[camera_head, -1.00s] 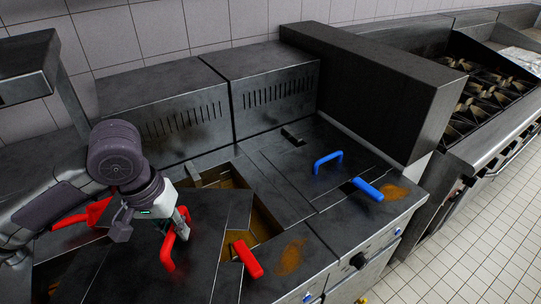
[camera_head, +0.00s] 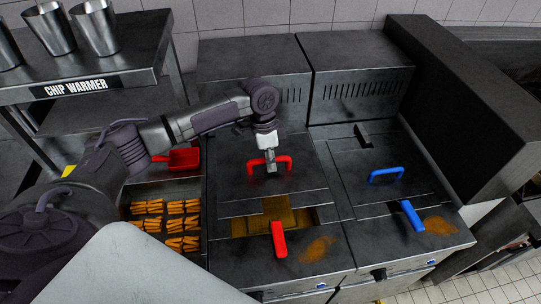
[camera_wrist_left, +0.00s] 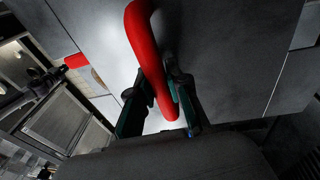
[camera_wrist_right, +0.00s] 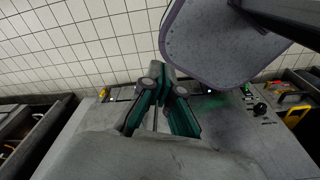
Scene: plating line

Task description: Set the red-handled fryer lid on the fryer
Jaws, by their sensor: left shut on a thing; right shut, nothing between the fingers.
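My left gripper (camera_head: 270,163) is shut on the red handle (camera_head: 284,160) of the dark metal lid (camera_head: 232,180). In the left wrist view the red handle (camera_wrist_left: 143,45) runs between the fingers (camera_wrist_left: 160,105). The lid lies over the back part of the left fryer (camera_head: 320,270). A strip of the fryer's opening with brown oil (camera_head: 250,227) shows at the lid's front edge. I cannot tell whether the lid touches the fryer top. My right gripper (camera_wrist_right: 160,82) is shut and empty, in its own wrist view only, away from the fryer.
A red basket handle (camera_head: 279,240) sticks up at the front of the fryer opening. The right fryer has a lid with a blue handle (camera_head: 386,175) and another blue handle (camera_head: 412,215).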

